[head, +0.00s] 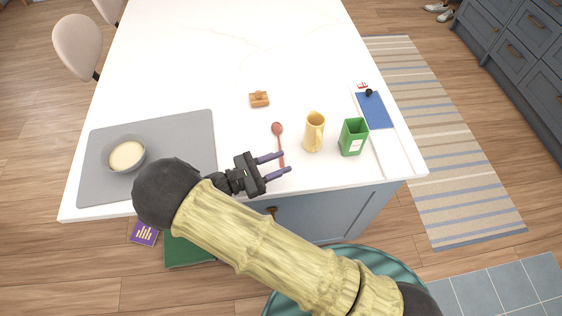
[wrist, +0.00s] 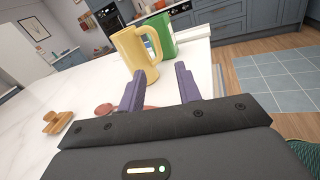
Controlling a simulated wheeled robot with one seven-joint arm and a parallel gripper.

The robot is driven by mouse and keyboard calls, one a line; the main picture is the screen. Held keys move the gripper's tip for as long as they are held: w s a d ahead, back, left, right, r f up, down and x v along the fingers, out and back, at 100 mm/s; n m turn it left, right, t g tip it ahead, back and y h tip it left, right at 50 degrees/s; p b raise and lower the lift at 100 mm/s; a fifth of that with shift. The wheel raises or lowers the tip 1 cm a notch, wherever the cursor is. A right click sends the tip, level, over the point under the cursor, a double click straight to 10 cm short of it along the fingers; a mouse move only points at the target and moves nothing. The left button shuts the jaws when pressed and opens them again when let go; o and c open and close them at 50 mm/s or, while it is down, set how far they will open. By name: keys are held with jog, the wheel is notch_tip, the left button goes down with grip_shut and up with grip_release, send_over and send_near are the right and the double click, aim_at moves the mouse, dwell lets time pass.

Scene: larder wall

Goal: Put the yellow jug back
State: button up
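My gripper (head: 288,161) is to the left of the jug and a little nearer the front edge. Its two purple fingers are spread apart and point toward the jug. In the wrist view the gripper (wrist: 160,88) is open, with nothing between the fingers, and apart from the jug.
A green box (head: 352,138) stands just right of the jug. A red spoon (head: 278,130) lies left of it, and a small wooden object (head: 259,99) lies behind. A grey mat (head: 188,133) holds a bowl (head: 112,163). A blue clipboard-like item (head: 374,110) lies at right. The back of the top is clear.

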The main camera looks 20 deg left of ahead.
dwell(0.6)
jog(key=d+m+g, duration=0.2)
jog(key=d, duration=0.1)
jog(key=w+d+m+g, duration=0.1)
jog(key=d+m+g, duration=0.1)
jog(key=d+g, duration=0.1)
jog(key=w+d+r+m+g, duration=0.1)
jog(key=d+g, duration=0.2)
jog(key=d, duration=0.1)
jog(key=shift+w+d+r+m+y, duration=0.1)
jog(key=shift+w+d+m+y, duration=0.1)
jog(key=shift+d+m+y, duration=0.15)
jog(key=s+d+r+m+y, duration=0.2)
jog(key=d+r+m+y, duration=0.3)
jog(key=d+m, duration=0.4)
jog(key=s+d+r+m+g+y, duration=0.1)
jog(key=d+r+m+y, duration=0.4)
jog(key=d+m, duration=0.5)
jog(key=s+y, duration=0.1)
jog(key=y, duration=0.1)
jog(key=shift+s+r+y, duration=0.15)
jog(key=shift+r+y, duration=0.2)
jog(key=shift+r, duration=0.05)
